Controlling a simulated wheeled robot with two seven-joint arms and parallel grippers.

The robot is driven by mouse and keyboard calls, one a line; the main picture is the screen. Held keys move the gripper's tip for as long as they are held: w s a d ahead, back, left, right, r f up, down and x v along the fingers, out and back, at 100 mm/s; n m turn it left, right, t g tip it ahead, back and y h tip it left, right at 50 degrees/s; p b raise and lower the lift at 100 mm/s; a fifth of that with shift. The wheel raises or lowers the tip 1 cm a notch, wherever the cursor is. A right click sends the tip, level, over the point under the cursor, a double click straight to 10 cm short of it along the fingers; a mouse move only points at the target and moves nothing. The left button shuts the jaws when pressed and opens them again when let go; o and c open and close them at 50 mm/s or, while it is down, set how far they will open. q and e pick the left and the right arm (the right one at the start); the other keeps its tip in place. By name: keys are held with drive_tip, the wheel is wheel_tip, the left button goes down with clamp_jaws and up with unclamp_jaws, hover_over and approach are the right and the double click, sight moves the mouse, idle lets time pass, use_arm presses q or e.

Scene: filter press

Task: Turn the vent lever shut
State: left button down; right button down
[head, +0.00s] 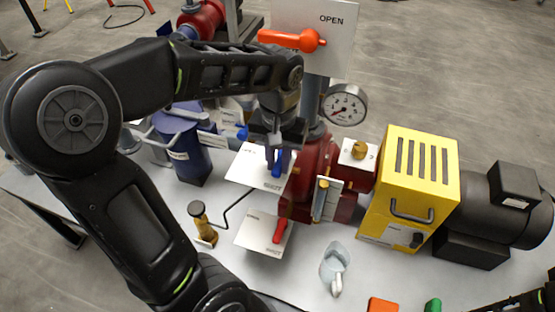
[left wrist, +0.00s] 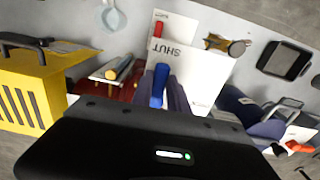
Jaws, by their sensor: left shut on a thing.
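My left gripper (head: 277,158) is shut on a blue lever (head: 277,170) at a white plate (head: 245,168) in the middle of the bench. In the left wrist view the blue lever (left wrist: 159,88) stands between the two dark fingers (left wrist: 170,98), and its free end is close to the word SHUT on the plate (left wrist: 200,75). The pivot end is hidden by the gripper. A red lever (head: 279,231) sits on a lower white plate (head: 258,240), and an orange lever (head: 290,40) on an upper plate marked OPEN (head: 335,45). My right gripper is not in view.
A red pump body (head: 312,165) and a gauge (head: 345,104) stand right of the gripper. A yellow box (head: 420,165) and a black motor (head: 505,210) are farther right. A brass-coloured knobbed part (head: 199,218) and a pale scoop (head: 334,265) are on the near bench.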

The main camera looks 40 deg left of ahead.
sight(278, 166)
use_arm(q)
drive_tip(key=shift+w+r, duration=0.1)
drive_tip(key=c, duration=1.3)
unclamp_jaws()
wheel_tip(278, 166, up, 8)
drive_tip(key=shift+f+b, duration=0.15)
drive_tip(key=shift+b, duration=0.2)
